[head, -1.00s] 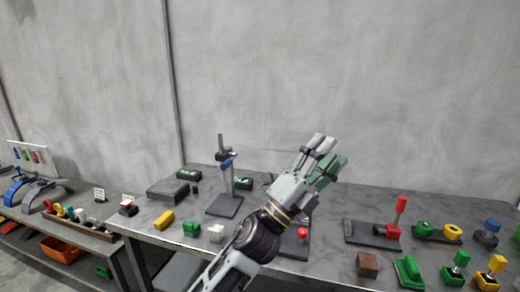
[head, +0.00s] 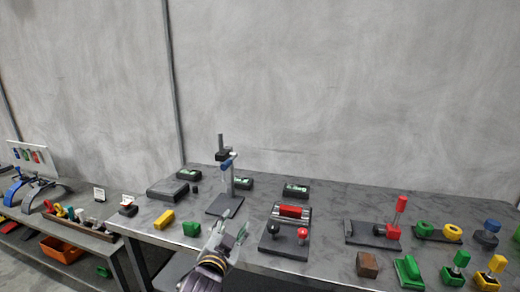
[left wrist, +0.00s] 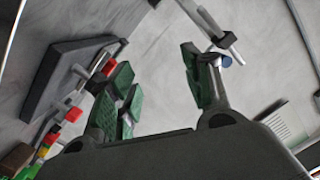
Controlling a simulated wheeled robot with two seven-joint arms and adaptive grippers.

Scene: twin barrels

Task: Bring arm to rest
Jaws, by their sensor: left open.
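My left gripper (head: 232,232) is low at the front edge of the grey table (head: 330,203), with my forearm coming up from below. In the left wrist view its green-padded fingers (left wrist: 160,92) stand apart with nothing between them. It is left of the black base plate (head: 283,246) that carries a red cylinder (head: 291,211), a black knob (head: 271,228) and a red knob (head: 303,233). My right gripper is not in view.
A stand with an upright post (head: 228,178) is behind my gripper. Yellow (head: 164,219) and green (head: 191,229) blocks lie to its left. A red-handled device (head: 397,217), a brown cube (head: 367,264) and several green and yellow pieces are on the right.

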